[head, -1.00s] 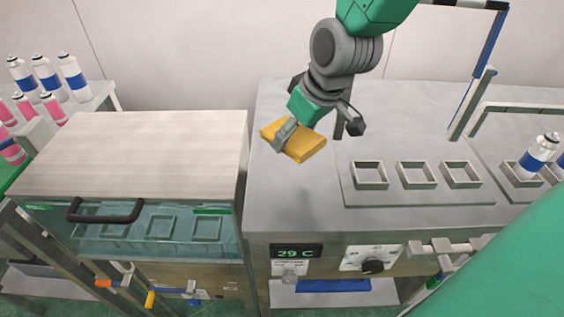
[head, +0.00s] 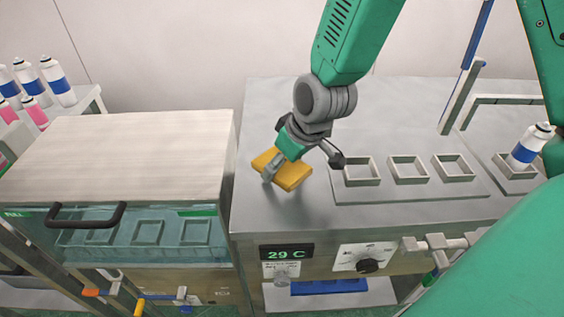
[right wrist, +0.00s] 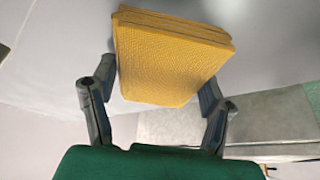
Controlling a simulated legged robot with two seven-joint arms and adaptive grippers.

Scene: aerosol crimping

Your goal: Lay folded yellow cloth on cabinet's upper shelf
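The folded yellow cloth (head: 292,176) is a thick square pad. My right gripper (head: 300,165) is shut on it and holds it above the left part of the grey metal worktop. In the right wrist view the cloth (right wrist: 172,62) sits between the two widely spaced fingers (right wrist: 155,105), with its stacked layers at the top edge. A cabinet-like box (head: 120,150) with a pale flat top and a clear front stands to the left of the worktop. I cannot tell which surface is the cabinet's upper shelf. My left gripper is not in view.
Square holders (head: 408,182) stand on the worktop (head: 275,110) right of the cloth. A blue-banded white can (head: 529,150) stands at the far right. Several cans (head: 58,85) stand at the far left. A black handle (head: 86,222) sticks out from the box front. The box top is clear.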

